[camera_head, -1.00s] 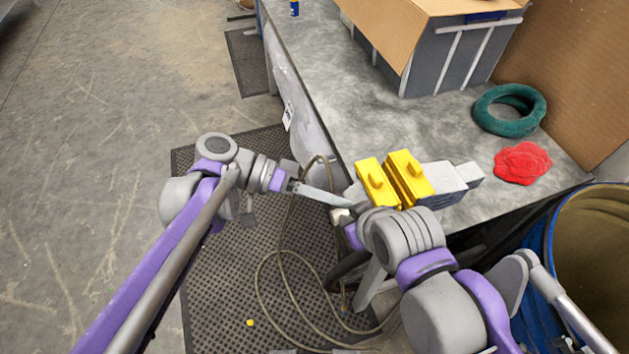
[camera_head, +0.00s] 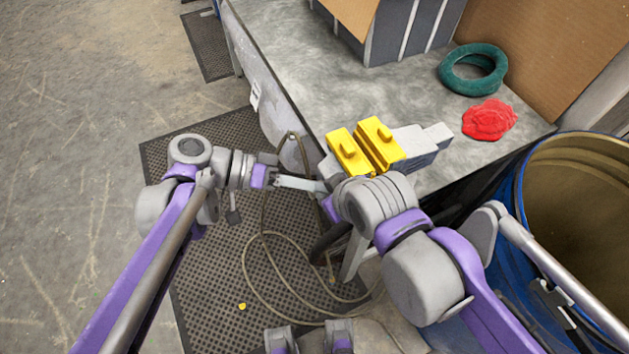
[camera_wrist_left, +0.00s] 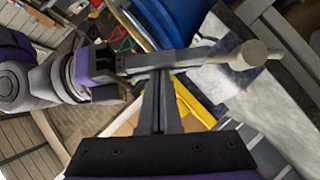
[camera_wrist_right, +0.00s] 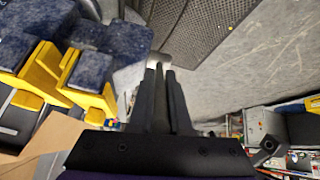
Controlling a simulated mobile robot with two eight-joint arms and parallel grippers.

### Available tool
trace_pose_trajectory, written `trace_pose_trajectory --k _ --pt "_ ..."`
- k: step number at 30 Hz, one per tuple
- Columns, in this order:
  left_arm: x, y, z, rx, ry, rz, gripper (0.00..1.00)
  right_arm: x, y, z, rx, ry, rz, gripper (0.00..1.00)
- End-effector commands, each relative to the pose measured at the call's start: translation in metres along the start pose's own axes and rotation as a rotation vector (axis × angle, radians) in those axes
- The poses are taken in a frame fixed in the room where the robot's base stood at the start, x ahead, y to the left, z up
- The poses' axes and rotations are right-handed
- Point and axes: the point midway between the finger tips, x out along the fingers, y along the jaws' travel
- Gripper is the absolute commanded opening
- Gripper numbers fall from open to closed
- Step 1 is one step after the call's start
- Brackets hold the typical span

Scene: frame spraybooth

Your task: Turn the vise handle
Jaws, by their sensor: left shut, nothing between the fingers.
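The vise with yellow jaws (camera_head: 365,148) and a grey body stands on the bench's near corner. Its pale handle shows in the left wrist view (camera_wrist_left: 255,52), a round piece crossing the fingertips of my right gripper. It also shows in the right wrist view (camera_wrist_right: 158,61). My right gripper (camera_wrist_right: 160,75) is shut on the handle; in the head view its fingers are mostly hidden behind its own wrist. My left gripper (camera_head: 316,186) is shut and empty. Its tips are close to my right gripper's fingers, left of the vise; whether they touch cannot be told.
A green ring (camera_head: 473,70) and a red cloth-like thing (camera_head: 489,120) lie on the bench (camera_head: 300,70). A blue drum (camera_head: 520,190) stands at the right. A hose (camera_head: 250,255) lies looped on the black mat (camera_head: 205,270). Open floor lies at left.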

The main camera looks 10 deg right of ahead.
Motion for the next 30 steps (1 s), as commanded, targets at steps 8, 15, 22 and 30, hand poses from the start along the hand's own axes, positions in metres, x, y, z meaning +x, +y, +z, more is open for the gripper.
trace_pose_trajectory --k 8,15,22,30 --pt "0.005 0.002 0.010 0.003 -0.028 0.007 0.00 -0.002 0.000 -0.010 0.003 0.018 -0.002 0.45" --pt "0.005 0.002 0.010 0.003 -0.028 0.007 0.00 -0.005 0.000 -0.010 0.004 0.018 -0.003 0.45" --pt "0.005 0.002 0.010 0.003 -0.027 0.006 0.00 -0.030 0.000 -0.007 0.003 0.015 -0.003 0.45" --pt "0.003 0.000 0.008 0.002 -0.022 0.001 0.00 -0.067 0.001 -0.005 0.002 0.008 0.000 0.45"
